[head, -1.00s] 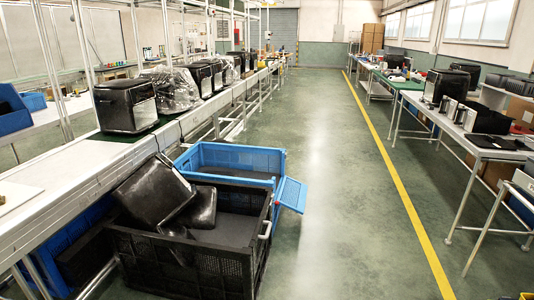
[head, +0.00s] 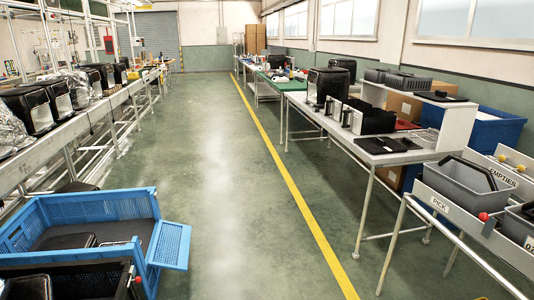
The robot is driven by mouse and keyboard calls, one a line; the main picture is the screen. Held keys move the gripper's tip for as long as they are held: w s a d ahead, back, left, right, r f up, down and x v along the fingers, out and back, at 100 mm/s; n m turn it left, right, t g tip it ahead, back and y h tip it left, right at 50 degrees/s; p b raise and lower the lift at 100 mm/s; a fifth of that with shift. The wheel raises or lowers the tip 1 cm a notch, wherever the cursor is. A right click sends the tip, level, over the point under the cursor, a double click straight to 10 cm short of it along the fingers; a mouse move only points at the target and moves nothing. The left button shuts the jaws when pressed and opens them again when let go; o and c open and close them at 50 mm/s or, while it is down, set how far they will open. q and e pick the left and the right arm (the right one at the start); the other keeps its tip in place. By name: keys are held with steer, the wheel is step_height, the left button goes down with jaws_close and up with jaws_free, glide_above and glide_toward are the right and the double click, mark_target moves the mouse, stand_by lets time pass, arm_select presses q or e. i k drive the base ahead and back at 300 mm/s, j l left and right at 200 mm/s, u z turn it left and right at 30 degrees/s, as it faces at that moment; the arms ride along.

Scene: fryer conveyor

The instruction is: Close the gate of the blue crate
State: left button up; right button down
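The blue crate (head: 95,204) stands on the floor at the lower left of the head view. Its gate (head: 169,245) is a blue panel on the crate's right side, swung outward and standing open. Dark grey lining and a black item show inside the crate. A black crate (head: 85,280) in front of it hides part of its near side. Neither of my grippers shows in this view.
A conveyor (head: 52,142) with black fryers runs along the left. Tables and a rack with grey bins (head: 457,183) line the right. The green floor (head: 230,220) between the blue crate and the yellow line is clear.

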mark_target(182, 263)
steer(key=i+l+u, duration=0.1)
steer(key=i+u, duration=0.25)
steer(key=i, duration=0.2)
steer(key=i+l+u, duration=0.35)
steer(key=i, duration=0.2)
steer(key=i+l+u, duration=0.35)
steer(key=i, duration=0.2)
